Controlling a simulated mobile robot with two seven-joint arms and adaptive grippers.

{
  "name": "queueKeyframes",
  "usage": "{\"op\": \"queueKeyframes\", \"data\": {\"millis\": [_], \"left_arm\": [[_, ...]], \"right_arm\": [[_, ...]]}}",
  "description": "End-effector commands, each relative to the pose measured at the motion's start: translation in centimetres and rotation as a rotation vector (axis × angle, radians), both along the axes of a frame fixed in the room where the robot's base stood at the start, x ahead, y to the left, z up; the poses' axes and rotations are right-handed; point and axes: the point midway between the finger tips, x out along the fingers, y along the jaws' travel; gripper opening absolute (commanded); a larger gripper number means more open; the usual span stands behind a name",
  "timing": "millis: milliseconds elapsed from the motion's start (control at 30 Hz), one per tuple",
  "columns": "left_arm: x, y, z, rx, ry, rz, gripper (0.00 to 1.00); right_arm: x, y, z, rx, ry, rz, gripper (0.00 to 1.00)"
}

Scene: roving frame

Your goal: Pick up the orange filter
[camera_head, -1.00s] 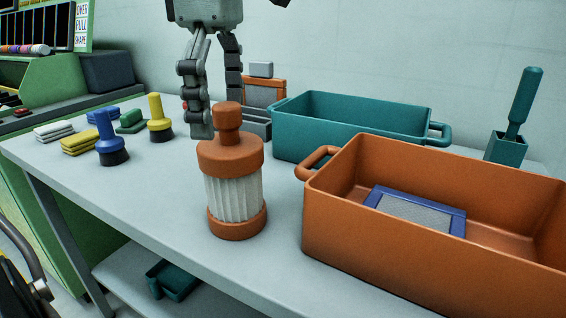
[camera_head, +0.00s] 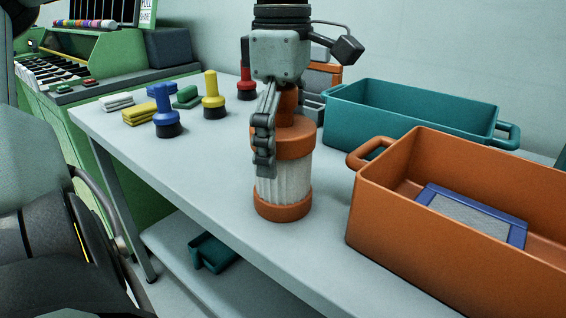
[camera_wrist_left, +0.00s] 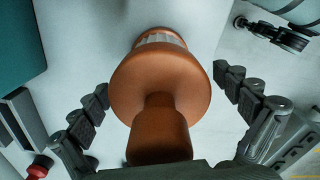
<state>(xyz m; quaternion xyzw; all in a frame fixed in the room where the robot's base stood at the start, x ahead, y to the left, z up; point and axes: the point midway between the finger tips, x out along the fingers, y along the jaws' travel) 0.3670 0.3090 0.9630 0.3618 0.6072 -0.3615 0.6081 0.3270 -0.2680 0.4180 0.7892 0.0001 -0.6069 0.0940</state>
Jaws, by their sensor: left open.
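The orange filter (camera_head: 284,172) stands upright on the table, with an orange cap and base, a white pleated middle and an orange knob on top. My left gripper (camera_head: 268,150) has come down over it from above. One finger shows in front of the filter; the other is hidden behind it in the head view. In the left wrist view the filter (camera_wrist_left: 160,85) lies between the two spread fingers of the left gripper (camera_wrist_left: 160,85), with gaps on both sides. The gripper is open.
An orange crate (camera_head: 440,240) with a blue-framed panel (camera_head: 470,214) stands right of the filter. A teal crate (camera_head: 410,115) is behind it. Yellow (camera_head: 213,97), blue (camera_head: 166,112) and red (camera_head: 246,80) handled tools stand to the left. The table front (camera_head: 200,165) is clear.

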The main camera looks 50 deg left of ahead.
Motion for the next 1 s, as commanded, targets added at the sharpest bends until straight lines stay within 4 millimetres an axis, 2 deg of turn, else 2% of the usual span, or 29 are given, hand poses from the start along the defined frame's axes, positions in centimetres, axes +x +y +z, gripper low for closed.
{"op": "queueKeyframes", "data": {"millis": [67,567,833,1000], "left_arm": [[0.0,0.0,0.0,0.000,0.000,0.000,0.96],[0.0,0.0,0.1,0.000,0.000,0.000,0.34],[0.0,0.0,0.2,0.001,-0.002,0.000,0.34],[0.1,0.0,1.2,0.001,-0.003,0.000,0.34]], "right_arm": [[0.0,0.0,0.0,-0.001,0.000,-0.001,0.40],[0.0,-0.1,0.1,-0.001,0.000,-0.001,0.40],[0.1,-0.1,0.1,-0.002,0.000,0.000,0.40],[0.1,-0.2,0.1,-0.003,0.000,0.000,0.40]]}}
